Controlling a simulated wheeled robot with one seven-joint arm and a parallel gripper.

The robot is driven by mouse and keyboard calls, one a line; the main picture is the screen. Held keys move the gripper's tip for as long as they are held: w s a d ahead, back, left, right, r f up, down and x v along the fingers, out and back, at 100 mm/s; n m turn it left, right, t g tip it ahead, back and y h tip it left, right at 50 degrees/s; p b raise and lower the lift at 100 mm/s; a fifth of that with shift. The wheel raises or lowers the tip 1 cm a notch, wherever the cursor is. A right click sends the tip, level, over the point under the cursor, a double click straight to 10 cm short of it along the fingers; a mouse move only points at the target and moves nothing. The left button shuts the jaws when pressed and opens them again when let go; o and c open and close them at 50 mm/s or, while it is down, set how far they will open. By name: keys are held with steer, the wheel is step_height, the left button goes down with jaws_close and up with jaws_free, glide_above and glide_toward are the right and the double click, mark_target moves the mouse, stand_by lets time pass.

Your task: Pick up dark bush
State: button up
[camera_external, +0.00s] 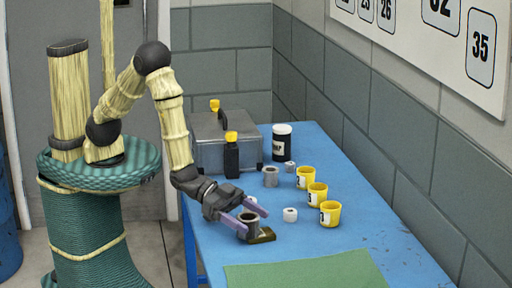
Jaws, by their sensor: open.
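A dark, hollow bush (250,227) stands upright at the near left part of the blue table, beside or on a small olive-brown piece (265,236); I cannot tell which. My gripper (250,215) is low over the table with its two purple fingers apart. One finger passes in front of the bush's left side and the other reaches past its far side. Whether the fingers touch the bush is not clear. A lighter grey bush (270,177) stands farther back.
White bushes (290,214) stand nearby. Yellow cups (330,214) line the right side. A green mat (305,274) lies in front.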

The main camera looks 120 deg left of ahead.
steer(key=c, duration=1.5)
steer(key=shift+o, duration=0.2)
steer(key=shift+r, duration=0.15)
step_height(320, 180, up, 10)
steer(key=shift+p, duration=0.35)
